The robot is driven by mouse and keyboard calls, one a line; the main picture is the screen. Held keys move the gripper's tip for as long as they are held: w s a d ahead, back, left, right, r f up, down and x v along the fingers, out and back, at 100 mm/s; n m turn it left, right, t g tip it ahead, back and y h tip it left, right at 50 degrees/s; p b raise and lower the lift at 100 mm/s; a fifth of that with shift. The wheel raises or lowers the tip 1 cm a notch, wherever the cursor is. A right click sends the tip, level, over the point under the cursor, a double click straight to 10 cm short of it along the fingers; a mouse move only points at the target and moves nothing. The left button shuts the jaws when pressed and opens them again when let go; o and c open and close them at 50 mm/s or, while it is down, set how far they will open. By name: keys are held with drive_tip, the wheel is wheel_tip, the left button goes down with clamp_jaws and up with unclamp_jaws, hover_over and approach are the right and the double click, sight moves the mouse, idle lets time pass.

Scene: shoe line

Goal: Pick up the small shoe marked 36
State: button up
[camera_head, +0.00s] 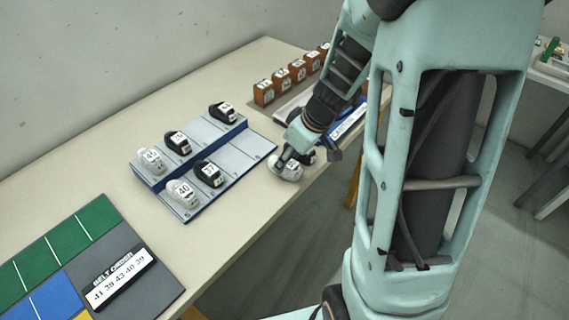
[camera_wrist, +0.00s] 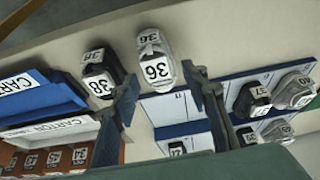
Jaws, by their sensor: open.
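The small white shoe marked 36 (camera_wrist: 155,66) lies on the table and shows between my open gripper's two fingers (camera_wrist: 161,76) in the wrist view. In the head view the white shoe (camera_head: 286,170) sits just below my gripper (camera_head: 306,152), which partly hides it. A dark shoe marked 38 (camera_wrist: 101,75) stands close to its left in the wrist view, just outside the left finger. In the head view this dark shoe (camera_head: 308,157) is mostly hidden by the gripper. I cannot tell whether the fingers touch the white shoe.
A blue-edged grey rack (camera_head: 238,150) holds several black and white numbered shoes. Several brown numbered boxes (camera_head: 282,78) stand at the back, near a blue carton sign (camera_head: 349,119). A belt order board (camera_head: 119,279) lies front left. Bare table lies between board and rack.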

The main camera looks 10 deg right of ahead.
drive_tip(key=shift+x, duration=1.25)
drive_tip(key=shift+c, duration=0.6)
drive_tip(key=c, duration=0.8)
drive_tip(key=shift+r, duration=0.15)
